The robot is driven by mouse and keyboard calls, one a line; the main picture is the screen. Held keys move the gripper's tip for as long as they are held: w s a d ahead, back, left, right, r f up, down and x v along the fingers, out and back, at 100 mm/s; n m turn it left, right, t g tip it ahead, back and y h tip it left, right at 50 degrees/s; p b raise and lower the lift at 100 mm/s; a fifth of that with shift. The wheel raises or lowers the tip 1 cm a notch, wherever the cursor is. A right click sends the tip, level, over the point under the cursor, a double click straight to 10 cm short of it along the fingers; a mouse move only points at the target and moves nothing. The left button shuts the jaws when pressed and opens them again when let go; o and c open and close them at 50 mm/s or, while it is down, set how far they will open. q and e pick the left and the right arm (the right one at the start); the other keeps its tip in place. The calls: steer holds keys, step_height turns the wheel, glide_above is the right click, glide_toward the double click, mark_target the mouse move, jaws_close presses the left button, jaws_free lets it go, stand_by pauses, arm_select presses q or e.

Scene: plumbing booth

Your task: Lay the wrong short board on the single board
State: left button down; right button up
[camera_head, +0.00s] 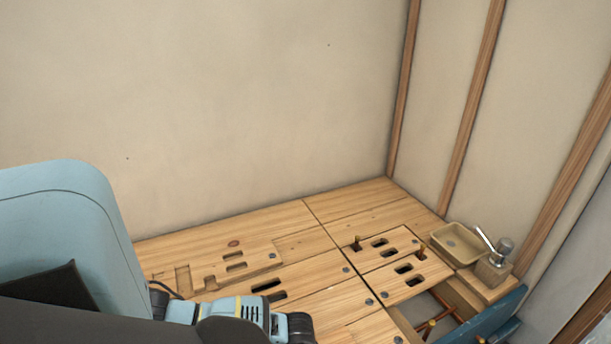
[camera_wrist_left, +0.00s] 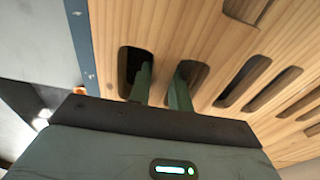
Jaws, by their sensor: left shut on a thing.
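In the left wrist view, a light wooden board (camera_wrist_left: 225,40) with several long slots fills the upper right. My left gripper (camera_wrist_left: 162,88) has its two green fingers down in neighbouring slots and is shut on the wood strip between them. In the head view my left arm crosses the lower left, and its fingers and the held board cannot be made out. Two short slotted boards, a rear one (camera_head: 361,250) and a front one (camera_head: 388,283), lie side by side at the right of the wooden floor. I cannot tell which board is the wrong or single one. My right gripper is not in view.
An opening with copper pipes (camera_head: 432,326) lies at the lower right, beside a blue beam (camera_head: 490,318). A tan tray (camera_head: 457,240) and a metal fitting on a wood block (camera_head: 494,268) stand by the right wall. Wooden floorboards (camera_head: 345,213) run along the back wall.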

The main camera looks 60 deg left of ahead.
arm_select(q)
steer(key=shift+s+f, duration=0.45)
steer(key=shift+s, duration=0.1)
steer(key=c, duration=1.5)
jaws_free()
steer(key=shift+f, duration=0.1)
steer(key=o, duration=0.3)
steer(key=shift+w, duration=0.2)
steer(key=shift+w+r, duration=0.1)
steer(key=shift+r, duration=0.15)
steer(key=shift+r, duration=0.2)
steer(key=r+p, duration=0.1)
steer(key=r, duration=0.1)
steer(key=r+p, duration=0.1)
steer(key=r, duration=0.1)
steer(key=r+p, duration=0.2)
steer(key=shift+s+r, duration=0.3)
steer(key=shift+r, duration=0.35)
